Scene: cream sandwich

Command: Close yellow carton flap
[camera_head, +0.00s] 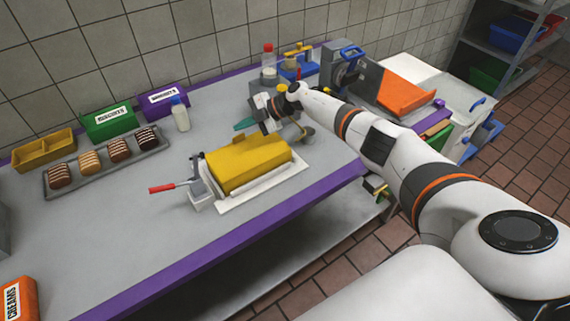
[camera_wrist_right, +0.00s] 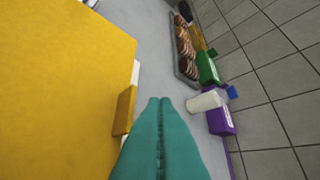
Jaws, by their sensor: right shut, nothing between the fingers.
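The yellow carton (camera_head: 250,165) lies on a white board (camera_head: 264,189) near the front edge of the counter. In the right wrist view the carton (camera_wrist_right: 60,80) fills the left side. A small yellow flap (camera_wrist_right: 124,110) sticks out from its side there, just left of my fingertips. My right gripper (camera_head: 240,125) is behind the carton in the head view, its teal fingers pointing left. The fingers (camera_wrist_right: 160,102) are pressed together and hold nothing. I cannot tell whether they touch the flap. My left gripper is not in view.
A grey clamp with a red handle (camera_head: 162,188) stands at the carton's left end. A tray (camera_head: 158,163) of pastries, a green box (camera_head: 108,122), a purple box (camera_head: 163,100) and a white bottle (camera_head: 180,117) stand behind.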

